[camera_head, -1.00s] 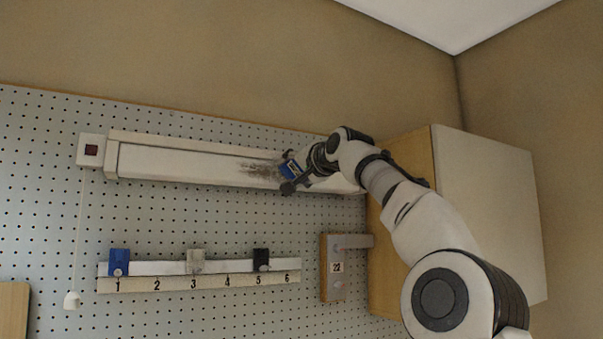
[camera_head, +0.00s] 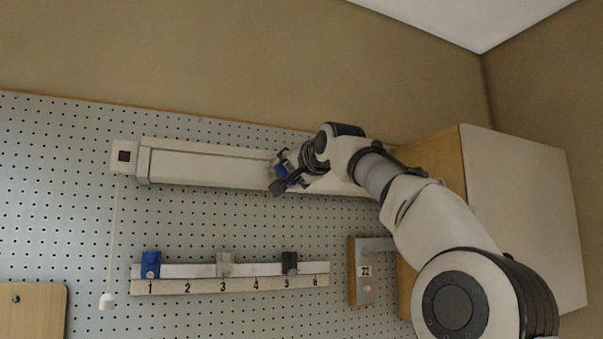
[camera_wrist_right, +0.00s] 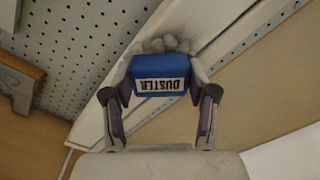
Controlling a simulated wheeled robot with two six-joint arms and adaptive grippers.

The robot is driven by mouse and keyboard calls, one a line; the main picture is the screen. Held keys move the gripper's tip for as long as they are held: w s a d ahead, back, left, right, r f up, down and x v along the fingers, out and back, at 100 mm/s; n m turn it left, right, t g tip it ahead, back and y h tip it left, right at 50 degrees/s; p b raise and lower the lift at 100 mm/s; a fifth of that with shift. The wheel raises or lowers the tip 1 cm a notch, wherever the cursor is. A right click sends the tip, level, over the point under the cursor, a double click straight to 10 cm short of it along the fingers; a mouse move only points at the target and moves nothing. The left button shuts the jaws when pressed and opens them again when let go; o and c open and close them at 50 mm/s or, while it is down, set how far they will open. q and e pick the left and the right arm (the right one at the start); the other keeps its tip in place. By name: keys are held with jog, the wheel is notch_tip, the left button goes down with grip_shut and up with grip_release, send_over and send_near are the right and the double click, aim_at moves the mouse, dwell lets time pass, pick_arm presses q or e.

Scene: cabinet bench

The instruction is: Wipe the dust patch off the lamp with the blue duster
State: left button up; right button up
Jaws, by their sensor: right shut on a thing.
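The lamp (camera_head: 210,167) is a long white bar fixed along the upper pegboard. My right gripper (camera_head: 285,175) is at its front, right of the middle, and covers part of it. The gripper (camera_wrist_right: 160,88) is shut on the blue duster (camera_wrist_right: 160,68), labelled DUSTER. The duster's grey fluffy head lies at the lamp's white surface in the right wrist view; exact contact is hard to tell. In the head view the duster (camera_head: 294,181) is only partly visible. My left gripper is out of view.
A switch box (camera_head: 124,156) with a hanging pull cord (camera_head: 107,301) is at the lamp's left end. Below is a numbered rail (camera_head: 200,286) with several clips. A plate marked 22 (camera_head: 363,285) with a handle and a cabinet (camera_head: 525,210) stand right.

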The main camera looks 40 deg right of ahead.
jog(key=shift+w+a, duration=0.2)
jog(key=shift+a, duration=0.6)
jog(key=shift+w+a, duration=0.2)
jog(key=shift+a, duration=0.55)
jog(key=shift+w+a, duration=0.2)
jog(key=shift+a, duration=0.6)
jog(key=shift+s+f, duration=0.1)
jog(key=shift+s, duration=0.1)
jog(key=b+v, duration=0.3)
jog(key=v, duration=0.2)
jog(key=shift+s, duration=0.3)
jog(key=shift+w, duration=0.1)
jog(key=shift+b, duration=0.35)
